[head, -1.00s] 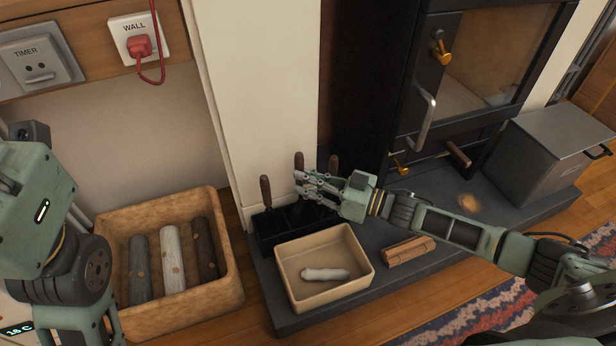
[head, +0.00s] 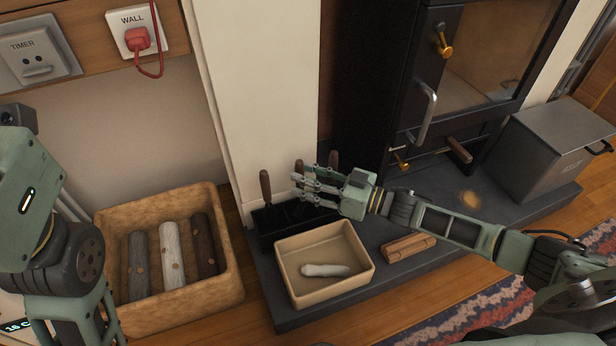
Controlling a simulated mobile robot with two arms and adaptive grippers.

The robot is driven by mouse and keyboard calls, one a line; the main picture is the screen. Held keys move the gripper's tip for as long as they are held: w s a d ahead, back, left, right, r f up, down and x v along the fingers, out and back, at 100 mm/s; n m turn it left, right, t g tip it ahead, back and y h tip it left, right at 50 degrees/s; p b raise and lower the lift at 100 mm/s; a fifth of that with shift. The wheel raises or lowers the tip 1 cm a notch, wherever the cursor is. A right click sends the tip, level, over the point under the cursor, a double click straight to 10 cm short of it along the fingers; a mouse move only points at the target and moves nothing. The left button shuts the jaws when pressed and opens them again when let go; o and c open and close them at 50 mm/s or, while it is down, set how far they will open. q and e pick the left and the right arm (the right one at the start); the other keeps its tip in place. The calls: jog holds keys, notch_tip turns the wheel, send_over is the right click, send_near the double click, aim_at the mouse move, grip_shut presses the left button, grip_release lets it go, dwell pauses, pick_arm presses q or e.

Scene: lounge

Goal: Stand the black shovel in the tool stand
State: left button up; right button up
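The black tool stand (head: 268,226) is on the dark hearth, against the white wall edge. Brown handles rise from it: a left handle (head: 265,186), a middle handle (head: 299,168) and a right handle (head: 333,160). All look roughly upright. My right gripper (head: 300,187) is over the stand, its fingers spread apart beside the middle handle and partly covering it. I cannot tell which handle belongs to the black shovel, as the tool heads are hidden in the dark stand. My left arm shows at the left edge, but its fingers are not in view.
A beige tray (head: 366,270) with a pale, elongated object (head: 326,270) sits in front of the stand. A bundle of sticks (head: 409,248) lies to its right. A log box (head: 232,285) stands left, the black stove (head: 372,90) behind, and a grey metal bin (head: 540,150) right.

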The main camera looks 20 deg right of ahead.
jog(key=v, duration=1.2)
dwell(0.6)
